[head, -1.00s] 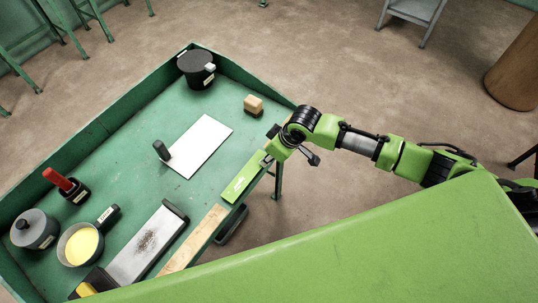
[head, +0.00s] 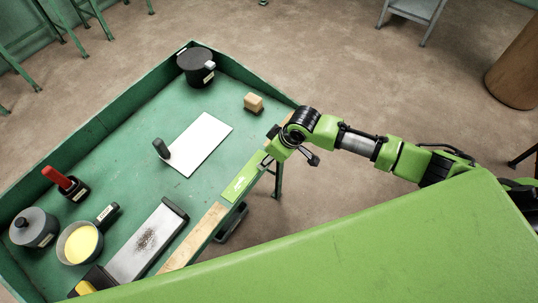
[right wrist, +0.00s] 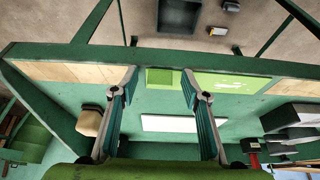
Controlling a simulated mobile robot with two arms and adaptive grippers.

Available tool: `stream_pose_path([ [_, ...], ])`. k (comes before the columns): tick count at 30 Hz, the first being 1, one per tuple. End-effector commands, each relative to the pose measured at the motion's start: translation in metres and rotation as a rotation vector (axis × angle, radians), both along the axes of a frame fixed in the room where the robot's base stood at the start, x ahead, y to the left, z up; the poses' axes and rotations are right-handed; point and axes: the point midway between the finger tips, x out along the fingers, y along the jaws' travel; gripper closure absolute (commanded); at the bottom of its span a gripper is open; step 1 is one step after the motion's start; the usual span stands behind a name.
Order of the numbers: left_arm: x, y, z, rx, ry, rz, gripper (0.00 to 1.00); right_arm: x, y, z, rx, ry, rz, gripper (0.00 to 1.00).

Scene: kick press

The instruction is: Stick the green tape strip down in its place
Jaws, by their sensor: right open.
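The green tape strip (head: 241,179), with a white mark on it, lies along the near edge of the green table, in line with a pale wooden strip. In the right wrist view a green band shows between wooden sections: a plain part lies between my fingers and the part with the white mark (right wrist: 222,84) lies right of them. I cannot tell whether these are one piece or how firmly it is stuck. My right gripper (right wrist: 160,76) is open, its fingers spread on either side of the plain part, with nothing seen held. In the head view its fingers are mostly hidden. My left gripper is not in view.
The green table (head: 120,140) has raised walls. On it are a white sheet (head: 203,143), a wooden block (head: 253,103), a black pot (head: 196,68), a pan of yellow stuff (head: 81,245), a red-handled tool (head: 64,182) and a stained metal plate (head: 147,243). Much of the tabletop's middle is clear.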

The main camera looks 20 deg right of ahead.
Motion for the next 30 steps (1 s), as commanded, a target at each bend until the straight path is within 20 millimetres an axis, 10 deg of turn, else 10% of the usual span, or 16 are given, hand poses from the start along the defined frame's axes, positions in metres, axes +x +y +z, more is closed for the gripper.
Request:
stream_pose_path([
  [30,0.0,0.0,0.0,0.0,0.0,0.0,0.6,-0.036,-0.029,0.111,-0.001,0.001,0.0,0.58],
])
